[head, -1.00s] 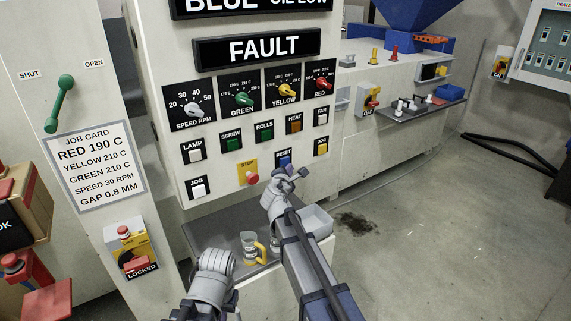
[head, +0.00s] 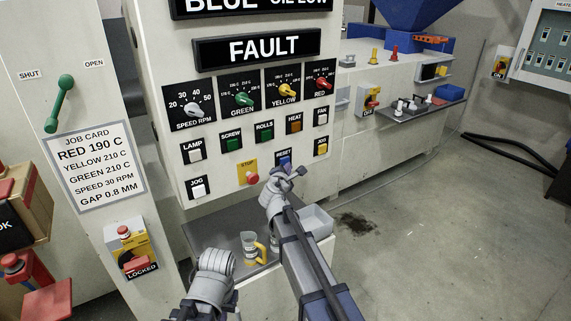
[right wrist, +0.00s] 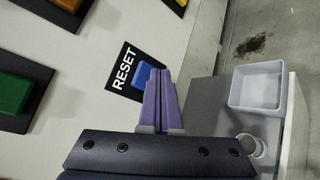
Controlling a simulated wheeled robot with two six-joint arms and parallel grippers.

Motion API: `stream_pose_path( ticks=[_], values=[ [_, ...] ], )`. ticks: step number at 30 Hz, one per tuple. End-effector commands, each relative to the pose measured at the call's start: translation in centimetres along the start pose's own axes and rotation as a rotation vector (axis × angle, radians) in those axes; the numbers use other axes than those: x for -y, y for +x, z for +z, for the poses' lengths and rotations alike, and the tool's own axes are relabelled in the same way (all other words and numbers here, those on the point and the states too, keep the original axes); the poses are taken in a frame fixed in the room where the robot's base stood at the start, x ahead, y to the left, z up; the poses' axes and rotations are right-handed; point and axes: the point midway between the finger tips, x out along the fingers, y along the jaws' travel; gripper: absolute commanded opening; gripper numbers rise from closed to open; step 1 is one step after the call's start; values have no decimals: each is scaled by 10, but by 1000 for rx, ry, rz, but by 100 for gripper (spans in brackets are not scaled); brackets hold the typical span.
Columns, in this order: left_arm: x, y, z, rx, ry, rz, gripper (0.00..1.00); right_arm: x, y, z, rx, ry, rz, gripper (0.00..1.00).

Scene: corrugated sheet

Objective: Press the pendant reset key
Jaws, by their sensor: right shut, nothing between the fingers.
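The blue reset key (head: 284,161) sits under its RESET label on the pale panel, low and right of centre. In the right wrist view the key (right wrist: 143,73) shows beside the white RESET lettering. My right gripper (head: 284,172) is shut and empty, just in front of the key in the head view. In the right wrist view its purple fingertips (right wrist: 160,73) lie together at the key's right edge and partly cover it. Whether they touch it I cannot tell. My left arm shows low in the head view, but its fingers cannot be made out.
A red stop button (head: 253,178) on a yellow plate is left of the key. Other keys and knobs crowd the panel above. Below are a grey shelf (head: 212,232), a jug with a yellow handle (head: 251,243) and a light tray (head: 317,220).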

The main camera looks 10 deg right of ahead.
Motion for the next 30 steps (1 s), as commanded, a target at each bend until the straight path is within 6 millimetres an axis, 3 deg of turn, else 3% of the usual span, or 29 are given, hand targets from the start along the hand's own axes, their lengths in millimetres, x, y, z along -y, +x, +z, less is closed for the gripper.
stream_pose_path(
  ticks=[30],
  values=[
    [0, 0, 0, 0, 0, 0, 0, -4, 6, -4, -1, 0, 0, 0]
  ],
)
